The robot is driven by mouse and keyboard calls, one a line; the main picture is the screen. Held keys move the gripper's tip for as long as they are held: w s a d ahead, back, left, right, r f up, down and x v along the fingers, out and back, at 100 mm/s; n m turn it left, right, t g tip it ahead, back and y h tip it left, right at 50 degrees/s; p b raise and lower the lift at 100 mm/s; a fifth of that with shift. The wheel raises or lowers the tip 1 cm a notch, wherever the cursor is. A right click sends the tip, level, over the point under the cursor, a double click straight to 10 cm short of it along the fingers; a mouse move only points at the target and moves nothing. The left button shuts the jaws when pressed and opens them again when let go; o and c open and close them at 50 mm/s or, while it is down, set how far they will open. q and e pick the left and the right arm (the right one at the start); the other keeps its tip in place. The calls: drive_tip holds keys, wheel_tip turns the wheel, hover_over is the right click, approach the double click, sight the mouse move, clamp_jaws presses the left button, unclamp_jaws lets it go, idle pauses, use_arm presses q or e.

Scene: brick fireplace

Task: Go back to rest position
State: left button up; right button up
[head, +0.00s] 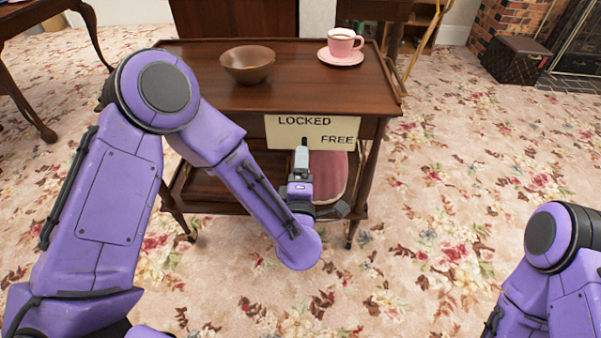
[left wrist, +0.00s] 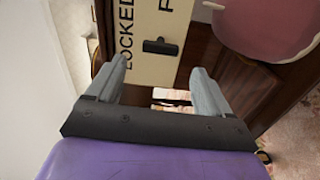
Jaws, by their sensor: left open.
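A cream panel (head: 285,132) on the front of the wooden trolley reads LOCKED and FREE. A small black knob (head: 305,141) sits on it, upright in the head view; in the left wrist view the knob (left wrist: 160,47) lies just beyond the fingertips. My left gripper (head: 302,156) is in front of the panel, below the lettering. In the left wrist view its two grey fingers (left wrist: 158,70) are spread with nothing held between them, apart from the knob. My right gripper is out of view; only part of my right arm shows at lower right.
The trolley top (head: 300,92) carries a brown bowl (head: 248,64) and a pink cup (head: 342,43) on a saucer (head: 341,58). A pink rounded object (head: 328,172) is under the panel. A brown box (head: 516,60) stands by the fireplace. Floral carpet (head: 440,200) is clear at right.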

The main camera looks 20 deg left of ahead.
use_arm(q)
drive_tip(key=v, duration=0.2)
drive_tip(key=shift+s, duration=0.4)
drive_tip(key=s+a+f+m+g+h, duration=0.2)
drive_tip(key=s+f+m+g, duration=0.3)
drive_tip(key=f, duration=0.4)
drive_tip(key=s+a+f+m+g+h, duration=0.2)
drive_tip(key=s+f+m, duration=0.1)
drive_tip(key=f+m, duration=0.5)
drive_tip(key=s+a+f+m+g+y, duration=0.1)
drive_tip(key=s+a+f+g, duration=0.4)
drive_tip(key=s, duration=0.5)
drive_tip(key=s+a+f+g+y, duration=0.1)
drive_tip(key=s+a+f+g, duration=0.1)
drive_tip(key=s+a+f, duration=0.65)
wheel_tip(320, 180, up, 23)
drive_tip(key=s+d+p, duration=0.1)
drive_tip(key=d+p, duration=0.1)
drive_tip(key=p, duration=1.8)
drive_tip(key=shift+r+p, duration=0.2)
drive_tip(key=shift+p, duration=0.2)
